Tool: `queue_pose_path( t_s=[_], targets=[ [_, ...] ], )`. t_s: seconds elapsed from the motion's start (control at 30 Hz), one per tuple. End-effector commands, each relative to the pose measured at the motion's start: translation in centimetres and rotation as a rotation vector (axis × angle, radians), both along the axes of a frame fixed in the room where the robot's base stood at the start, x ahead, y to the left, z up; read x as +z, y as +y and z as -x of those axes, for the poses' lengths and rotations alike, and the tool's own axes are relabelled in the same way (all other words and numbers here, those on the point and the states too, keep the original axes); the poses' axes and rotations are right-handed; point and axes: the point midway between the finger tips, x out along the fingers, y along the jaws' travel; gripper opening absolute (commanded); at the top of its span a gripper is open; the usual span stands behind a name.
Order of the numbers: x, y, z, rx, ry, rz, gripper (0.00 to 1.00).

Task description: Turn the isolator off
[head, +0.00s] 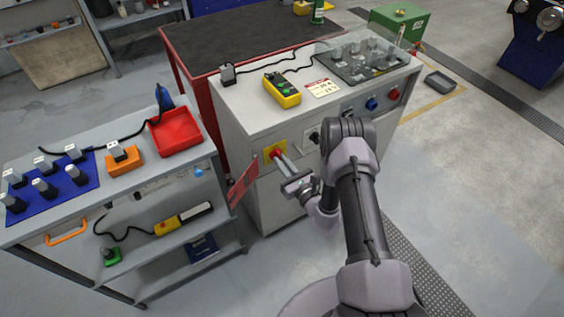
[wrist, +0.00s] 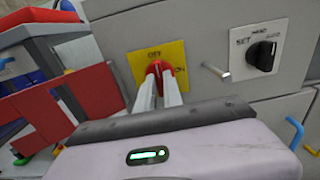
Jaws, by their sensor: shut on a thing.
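The isolator is a red rotary handle (wrist: 166,68) on a yellow plate (wrist: 138,62) on the front of a grey cabinet. The plate reads OFF at the top and ON at the right. In the head view the yellow plate (head: 268,153) is at the cabinet's upper left front. My gripper (wrist: 158,72) reaches straight at the plate and its two pale fingers are shut on the red handle. The fingers hide part of the handle, so I cannot tell exactly which mark it points to. The gripper also shows in the head view (head: 278,156).
A metal peg (wrist: 217,72) sticks out right of the plate, close to my fingers. A black knob (wrist: 262,54) is farther right. A red panel (head: 243,183) stands out left of my gripper, beside the tool cart (head: 190,160). Floor to the right is open.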

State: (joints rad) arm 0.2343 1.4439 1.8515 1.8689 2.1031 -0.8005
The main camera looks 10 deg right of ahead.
Motion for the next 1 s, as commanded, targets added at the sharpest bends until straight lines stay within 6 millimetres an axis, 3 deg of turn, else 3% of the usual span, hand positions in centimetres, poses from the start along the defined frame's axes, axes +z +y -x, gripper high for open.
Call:
queue_pose_path(
  t_s=[0.03,0.07,0.17,0.57,0.67,1.0],
  targets=[
    [0.0,0.0,0.0,-0.001,0.001,-0.001,0.00],
    [0.0,0.0,0.0,-0.001,0.001,-0.001,0.15],
    [0.0,0.0,0.0,-0.001,0.000,-0.001,0.33],
    [0.1,-0.3,0.8,-0.001,0.001,-0.001,0.33],
    [0.2,-1.0,2.7,-0.004,0.004,-0.003,0.33],
    [0.3,-4.4,12.8,-0.009,0.005,-0.004,0.33]
  ],
)
